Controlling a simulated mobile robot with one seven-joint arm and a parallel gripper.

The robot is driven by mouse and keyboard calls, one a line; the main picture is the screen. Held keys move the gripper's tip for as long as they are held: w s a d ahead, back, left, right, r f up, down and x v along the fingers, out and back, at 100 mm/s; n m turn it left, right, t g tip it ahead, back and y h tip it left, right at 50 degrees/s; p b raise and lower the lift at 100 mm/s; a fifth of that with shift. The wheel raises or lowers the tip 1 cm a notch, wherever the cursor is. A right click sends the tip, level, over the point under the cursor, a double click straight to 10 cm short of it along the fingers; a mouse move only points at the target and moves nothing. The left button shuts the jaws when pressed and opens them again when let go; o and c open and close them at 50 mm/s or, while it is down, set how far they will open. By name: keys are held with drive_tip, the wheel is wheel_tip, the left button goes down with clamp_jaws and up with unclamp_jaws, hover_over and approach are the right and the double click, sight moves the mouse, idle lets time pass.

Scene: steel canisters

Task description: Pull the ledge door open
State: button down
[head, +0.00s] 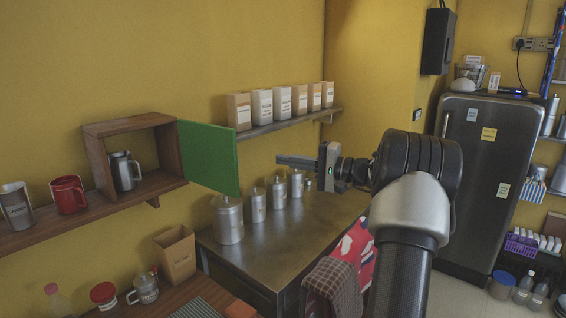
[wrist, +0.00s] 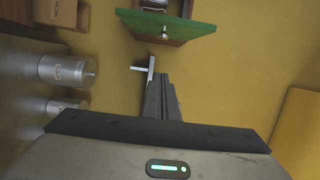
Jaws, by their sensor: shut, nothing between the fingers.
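The ledge door is a green panel (head: 208,157) at the right side of a small wooden cabinet (head: 98,152) on the wall ledge. It stands swung open, and a steel pitcher (head: 123,171) shows inside. In the wrist view the green door (wrist: 185,24) is at the top, with a small metal knob (wrist: 164,34) on its face. My gripper (head: 282,160) is right of the door in the head view, apart from it and empty. In the wrist view its closed fingers (wrist: 151,68) point toward the door, below the knob.
Several steel canisters (head: 228,220) stand on the metal counter (head: 270,251) below. A wall shelf (head: 290,123) with several cartons runs behind my gripper. A red mug (head: 68,195) and a grey mug (head: 15,206) stand left of the cabinet. A dark fridge (head: 478,190) is at the right.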

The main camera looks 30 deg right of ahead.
drive_tip(key=w+a+p, duration=0.1)
drive_tip(key=w+a, duration=0.4)
drive_tip(key=a, duration=0.3)
drive_tip(key=shift+w+a, duration=0.25)
drive_tip(key=shift+a, duration=0.15)
drive_tip(key=shift+f, duration=0.15)
